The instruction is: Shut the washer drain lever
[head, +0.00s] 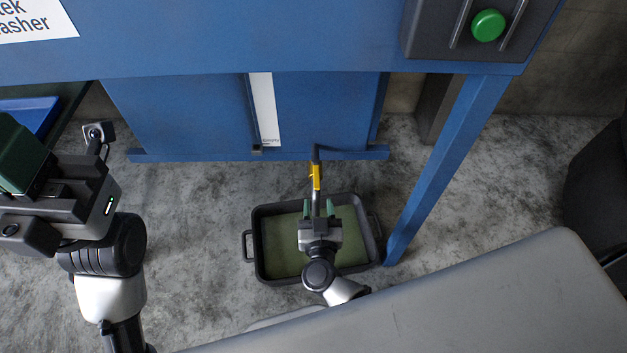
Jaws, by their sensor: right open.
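The yellow drain lever (315,179) is on a thin pipe (316,153) that comes out at the foot of the blue washer (190,115). The lever looks roughly in line with the pipe. My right gripper (319,208) is over the drain pan, just below the lever in the picture. Its two green fingertips are apart, one on each side of the pipe's lower part. I cannot tell whether they touch it. My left gripper (18,160) is at the left edge, far from the lever and partly cut off; its jaw gap is hidden.
A black drain pan (262,258) with greenish liquid stands on the grey floor under the pipe. A blue washer leg (440,165) stands right of it. A control box with a green button (488,25) is at the upper right. The floor left of the pan is clear.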

